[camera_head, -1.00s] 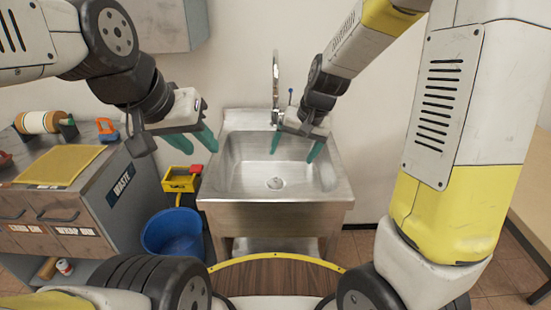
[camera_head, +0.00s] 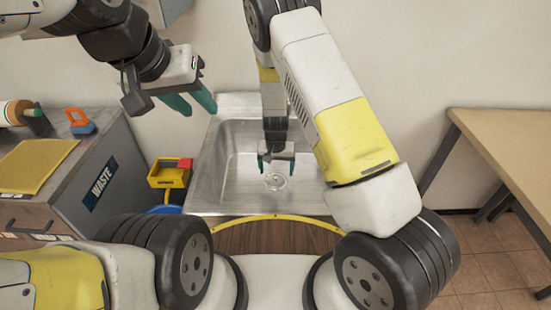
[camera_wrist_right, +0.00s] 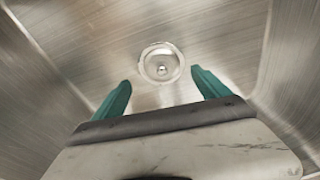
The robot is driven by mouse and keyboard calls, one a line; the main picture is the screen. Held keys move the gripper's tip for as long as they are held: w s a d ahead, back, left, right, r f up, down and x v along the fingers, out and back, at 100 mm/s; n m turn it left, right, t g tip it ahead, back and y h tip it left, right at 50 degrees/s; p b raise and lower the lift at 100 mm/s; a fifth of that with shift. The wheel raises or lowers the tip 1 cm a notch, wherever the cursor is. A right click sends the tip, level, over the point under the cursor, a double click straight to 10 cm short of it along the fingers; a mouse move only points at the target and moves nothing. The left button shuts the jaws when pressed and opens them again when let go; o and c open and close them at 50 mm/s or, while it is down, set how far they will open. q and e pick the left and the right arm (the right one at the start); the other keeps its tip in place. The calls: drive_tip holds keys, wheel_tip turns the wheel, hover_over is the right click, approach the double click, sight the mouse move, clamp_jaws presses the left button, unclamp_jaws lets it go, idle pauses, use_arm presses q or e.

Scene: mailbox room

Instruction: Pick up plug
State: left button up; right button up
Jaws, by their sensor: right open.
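The plug (camera_head: 275,180) is a small round silver piece with a knob, at the drain in the floor of the steel sink (camera_head: 238,190). In the right wrist view the plug (camera_wrist_right: 161,68) lies beyond and between the fingertips, apart from them. My right gripper (camera_head: 276,163) is inside the sink, pointing down, just behind the plug in the head view. Its teal fingers (camera_wrist_right: 160,88) are spread and empty. My left gripper (camera_head: 193,106) hangs to the upper left of the sink, fingers apart with nothing between them.
A grey cabinet (camera_head: 80,190) marked WASTE stands left, with a yellow mat (camera_head: 38,165) and an orange-blue item (camera_head: 81,121) on it. A yellow bin (camera_head: 169,174) stands between cabinet and sink. A wooden table (camera_head: 515,150) stands right. The sink walls surround my right gripper.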

sight(275, 176)
drive_tip(key=f, duration=0.2)
drive_tip(key=w+f, duration=0.1)
drive_tip(key=f, duration=0.1)
drive_tip(key=shift+a+f, duration=0.15)
drive_tip(key=shift+f, duration=0.15)
drive_tip(key=shift+s, duration=0.1)
drive_tip(key=c, duration=1.4)
